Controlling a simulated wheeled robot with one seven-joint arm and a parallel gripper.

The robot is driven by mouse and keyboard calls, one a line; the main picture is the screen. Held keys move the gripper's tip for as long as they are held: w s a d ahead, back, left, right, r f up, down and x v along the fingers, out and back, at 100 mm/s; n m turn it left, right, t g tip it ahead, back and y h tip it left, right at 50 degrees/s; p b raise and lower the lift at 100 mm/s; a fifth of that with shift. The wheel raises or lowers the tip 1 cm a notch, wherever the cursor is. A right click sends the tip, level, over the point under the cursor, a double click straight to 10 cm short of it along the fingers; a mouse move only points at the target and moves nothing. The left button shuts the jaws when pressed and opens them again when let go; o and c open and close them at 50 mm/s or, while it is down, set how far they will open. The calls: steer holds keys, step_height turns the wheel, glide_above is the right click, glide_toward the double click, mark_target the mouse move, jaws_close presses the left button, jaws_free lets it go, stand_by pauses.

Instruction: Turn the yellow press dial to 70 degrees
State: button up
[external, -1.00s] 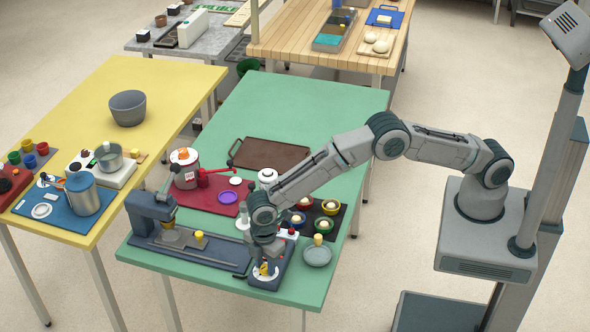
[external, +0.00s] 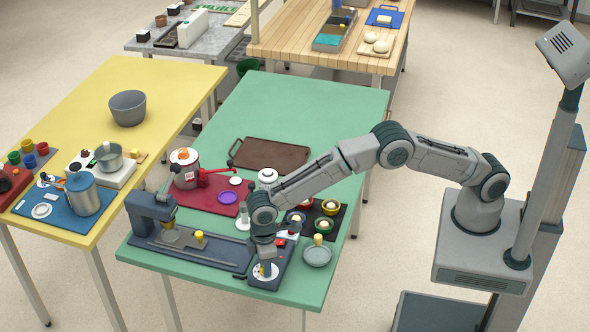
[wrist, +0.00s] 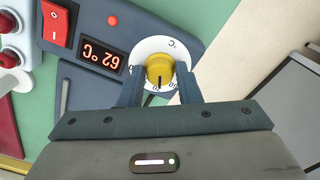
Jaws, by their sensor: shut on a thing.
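The yellow press dial (wrist: 159,70) is a round knob with a dark pointer line on a white scale disc (wrist: 146,47). My gripper (wrist: 159,84) is shut on it, one finger on each side. Part of the scale is hidden by the fingers. In the external view my gripper (external: 265,262) points down over the white disc (external: 264,271) at the press's front right end, covering most of the knob.
A red switch (wrist: 55,22) and a small red lamp (wrist: 112,20) sit on the same panel. The press body (external: 151,212) stands left. The green table's front edge is near.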

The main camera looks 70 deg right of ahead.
steer(key=shift+m, duration=0.5)
steer(key=o, duration=1)
steer(key=shift+c, duration=0.2)
step_height(320, 180, up, 14)
steer(key=b, duration=0.1)
steer(key=shift+b, duration=0.35)
steer(key=shift+f, duration=0.1)
